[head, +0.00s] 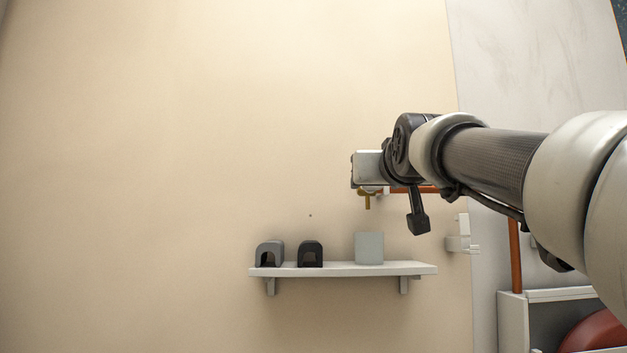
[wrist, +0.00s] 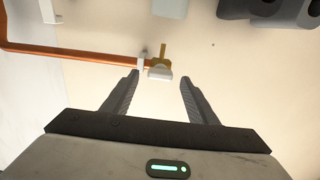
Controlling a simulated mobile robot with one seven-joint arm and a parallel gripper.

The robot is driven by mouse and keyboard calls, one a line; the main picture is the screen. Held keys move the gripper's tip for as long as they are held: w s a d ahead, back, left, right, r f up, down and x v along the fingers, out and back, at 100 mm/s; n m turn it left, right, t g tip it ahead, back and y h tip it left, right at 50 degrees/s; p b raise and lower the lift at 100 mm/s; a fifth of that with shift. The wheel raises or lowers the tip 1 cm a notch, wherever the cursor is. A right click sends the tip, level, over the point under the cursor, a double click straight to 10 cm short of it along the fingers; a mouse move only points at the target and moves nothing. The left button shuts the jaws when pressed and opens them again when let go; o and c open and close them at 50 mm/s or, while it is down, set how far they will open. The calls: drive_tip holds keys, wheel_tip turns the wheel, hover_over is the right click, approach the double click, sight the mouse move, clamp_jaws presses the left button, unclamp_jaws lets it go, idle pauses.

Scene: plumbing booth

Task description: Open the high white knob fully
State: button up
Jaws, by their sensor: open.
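In the wrist view, a small white knob (wrist: 160,72) sits on a brass fitting (wrist: 162,55) at the end of a copper pipe (wrist: 75,52). My gripper (wrist: 160,77) is open, with one finger on each side of the knob's line and clear gaps between. The knob appears at about the level of the fingertips; I cannot tell its exact depth, and no contact shows. In the head view the brass fitting (head: 367,200) shows just below my gripper, and the knob is hidden behind it.
A wall shelf (head: 342,270) stands below, carrying a grey bracket-shaped piece (head: 270,254), a black one (head: 310,254) and a pale grey block (head: 369,248). White wall fittings (head: 459,243) are to the right of the shelf. The wall to the left is bare.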

drive_tip(key=shift+w+p, duration=0.4)
drive_tip(key=shift+w, duration=1.9)
drive_tip(key=shift+c, duration=0.3)
drive_tip(key=c, duration=1)
